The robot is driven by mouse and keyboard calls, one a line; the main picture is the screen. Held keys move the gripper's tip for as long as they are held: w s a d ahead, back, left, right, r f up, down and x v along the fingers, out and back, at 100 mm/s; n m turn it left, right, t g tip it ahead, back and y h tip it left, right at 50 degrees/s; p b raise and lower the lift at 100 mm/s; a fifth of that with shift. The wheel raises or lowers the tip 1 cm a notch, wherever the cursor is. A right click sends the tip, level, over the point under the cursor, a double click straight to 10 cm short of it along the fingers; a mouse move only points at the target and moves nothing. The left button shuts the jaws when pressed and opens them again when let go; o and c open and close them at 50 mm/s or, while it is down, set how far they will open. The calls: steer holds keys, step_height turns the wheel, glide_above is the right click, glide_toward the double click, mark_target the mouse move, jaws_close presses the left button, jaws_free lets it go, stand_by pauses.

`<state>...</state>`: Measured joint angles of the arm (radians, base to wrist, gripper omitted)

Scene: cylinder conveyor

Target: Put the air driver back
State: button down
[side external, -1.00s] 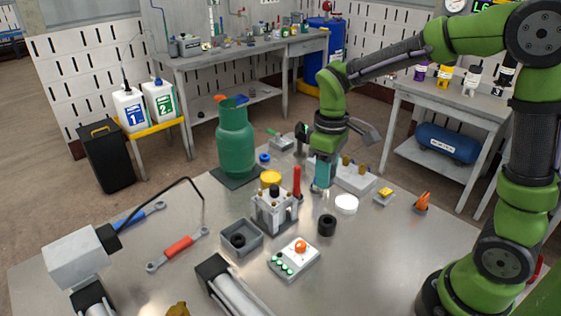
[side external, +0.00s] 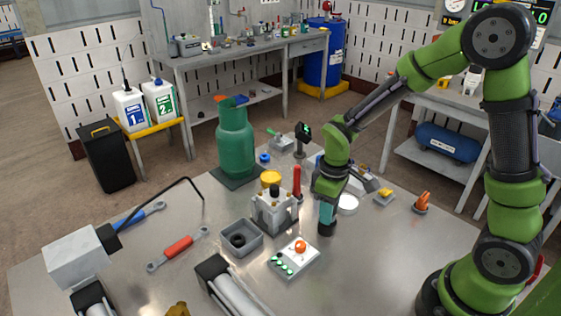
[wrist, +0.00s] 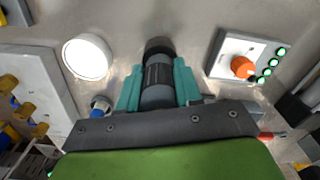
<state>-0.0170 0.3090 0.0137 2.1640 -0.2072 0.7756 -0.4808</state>
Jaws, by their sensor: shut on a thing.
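My gripper (side external: 327,214) points down near the middle of the metal table, with its teal fingers closed around a dark grey cylindrical tool, probably the air driver (wrist: 158,95). The tool has a ribbed band and stands upright between the fingers in the wrist view. A black round holder (side external: 326,230) is on the table directly under the gripper; its dark rim (wrist: 159,44) shows at the tool's far end in the wrist view. I cannot tell whether the tool's tip is inside the holder or just above it. The fingers hide most of the tool in the side view.
A white round lid (side external: 348,204) lies behind the gripper. A control box (side external: 296,257) with an orange knob and green buttons is in front left. A clamp fixture (side external: 272,210) and a red upright cylinder (side external: 297,180) stand to the left. The table's right front is clear.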

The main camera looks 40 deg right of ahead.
steer(key=shift+f, duration=0.15)
steer(key=c, duration=0.8)
jaws_free()
steer(key=shift+o, duration=0.2)
step_height(320, 180, up, 12)
steer(key=shift+r, duration=0.1)
steer(key=s+a+r+m+t+y, duration=0.2)
steer(key=s+r+m+t, duration=0.5)
steer(key=s, duration=0.3)
steer(key=shift+a+r+m, duration=0.15)
steer(key=shift+r+m, duration=0.25)
steer(key=shift+r, duration=0.05)
